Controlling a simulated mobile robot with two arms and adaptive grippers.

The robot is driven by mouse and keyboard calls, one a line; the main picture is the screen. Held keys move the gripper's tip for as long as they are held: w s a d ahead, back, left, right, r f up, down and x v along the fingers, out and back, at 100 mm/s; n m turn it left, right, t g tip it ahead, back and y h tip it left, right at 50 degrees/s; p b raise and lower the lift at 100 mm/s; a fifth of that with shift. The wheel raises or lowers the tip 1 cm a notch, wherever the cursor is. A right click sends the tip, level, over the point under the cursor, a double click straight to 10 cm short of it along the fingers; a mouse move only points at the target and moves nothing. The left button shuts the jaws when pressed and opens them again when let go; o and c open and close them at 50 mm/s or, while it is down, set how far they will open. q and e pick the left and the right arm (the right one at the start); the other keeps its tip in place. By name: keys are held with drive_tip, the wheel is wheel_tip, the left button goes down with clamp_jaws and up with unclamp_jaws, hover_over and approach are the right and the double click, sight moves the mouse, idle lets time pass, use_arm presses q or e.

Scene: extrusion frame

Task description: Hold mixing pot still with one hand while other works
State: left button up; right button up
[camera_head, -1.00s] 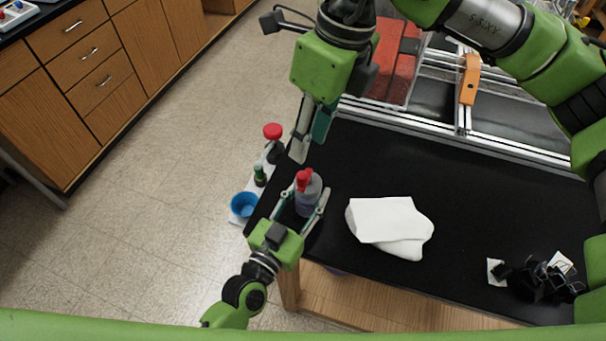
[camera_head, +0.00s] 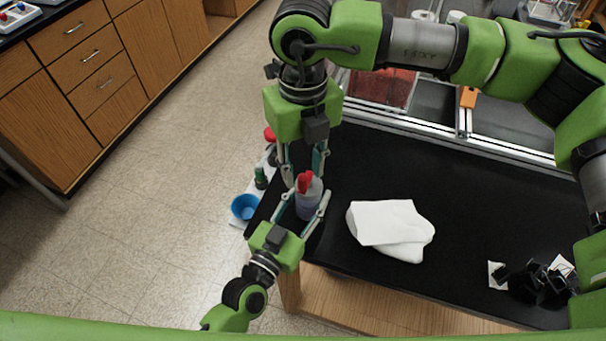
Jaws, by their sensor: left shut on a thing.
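The mixing pot (camera_head: 309,200), a grey-purple vessel with a red top piece (camera_head: 305,181), stands on the left end of the black table. My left gripper (camera_head: 303,204), coming from the lower left, has its fingers on both sides of the pot and is shut on it. My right gripper (camera_head: 303,173) points down from above, its fingers spread apart around the space at the red top piece. Its fingertips are close to the pot's upper part; I cannot tell whether they touch it.
A white cloth (camera_head: 390,228) lies on the black table (camera_head: 450,190) to the right. A blue bowl (camera_head: 244,207) and a small green bottle (camera_head: 261,178) are left of the pot. Black items (camera_head: 540,285) lie at the far right. A metal extrusion frame (camera_head: 464,125) stands behind.

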drive_tip(key=shift+f, duration=1.45)
clamp_jaws()
drive_tip(key=shift+d+n, duration=0.1)
drive_tip(key=shift+n, duration=0.3)
